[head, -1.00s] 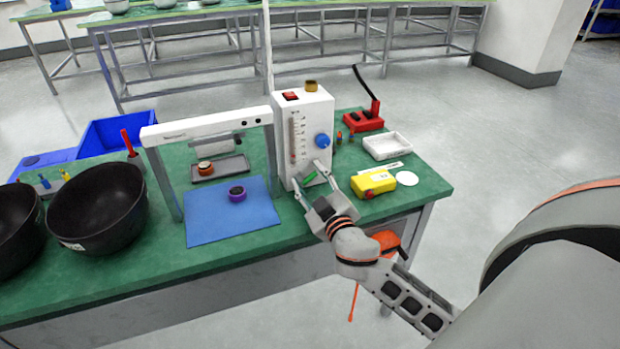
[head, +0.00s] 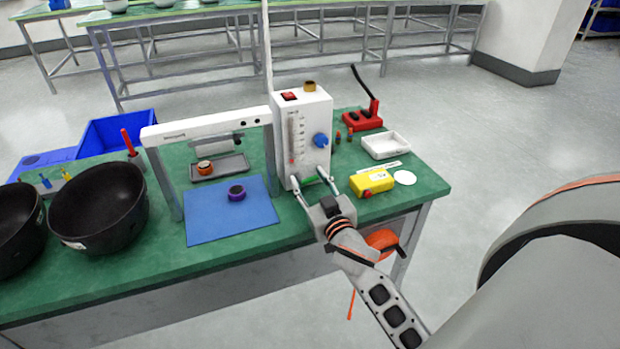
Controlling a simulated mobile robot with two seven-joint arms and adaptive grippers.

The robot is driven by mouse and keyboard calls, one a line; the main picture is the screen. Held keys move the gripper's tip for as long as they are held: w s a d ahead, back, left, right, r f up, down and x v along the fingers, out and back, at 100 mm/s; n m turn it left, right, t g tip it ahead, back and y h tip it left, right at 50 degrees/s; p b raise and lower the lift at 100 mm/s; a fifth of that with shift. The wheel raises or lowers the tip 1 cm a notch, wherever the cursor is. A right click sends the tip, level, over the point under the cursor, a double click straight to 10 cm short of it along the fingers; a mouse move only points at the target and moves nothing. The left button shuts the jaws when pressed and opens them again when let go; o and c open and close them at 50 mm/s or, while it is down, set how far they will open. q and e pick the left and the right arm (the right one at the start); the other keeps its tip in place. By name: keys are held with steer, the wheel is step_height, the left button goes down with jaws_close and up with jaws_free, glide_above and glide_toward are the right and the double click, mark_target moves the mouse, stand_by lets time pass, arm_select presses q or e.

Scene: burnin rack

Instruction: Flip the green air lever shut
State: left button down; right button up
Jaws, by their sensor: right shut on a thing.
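A white box (head: 303,115) with a gauge, a red switch and a blue knob stands on the green workbench. The green air lever (head: 311,181) shows low on its front, partly hidden by my fingers. My right gripper (head: 312,182) reaches in from the lower right, its two fingers on either side of the lever and shut on it. The lever's exact angle is hard to tell. My left gripper is not in view.
A white frame (head: 207,129) stands left of the box, by a blue mat (head: 215,222) with a purple ring (head: 236,192). A yellow device (head: 371,182), a white tray (head: 386,144) and a red holder (head: 362,121) are on the right. Black bowls (head: 97,205) stand far left.

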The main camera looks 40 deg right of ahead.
steer(key=shift+d+m+p, duration=0.15)
steer(key=shift+m+p, duration=0.25)
steer(key=shift+m, duration=0.5)
steer(key=o, duration=1.1)
steer(key=shift+c, duration=0.2)
steer(key=shift+f, duration=0.1)
steer(key=v, duration=1.2)
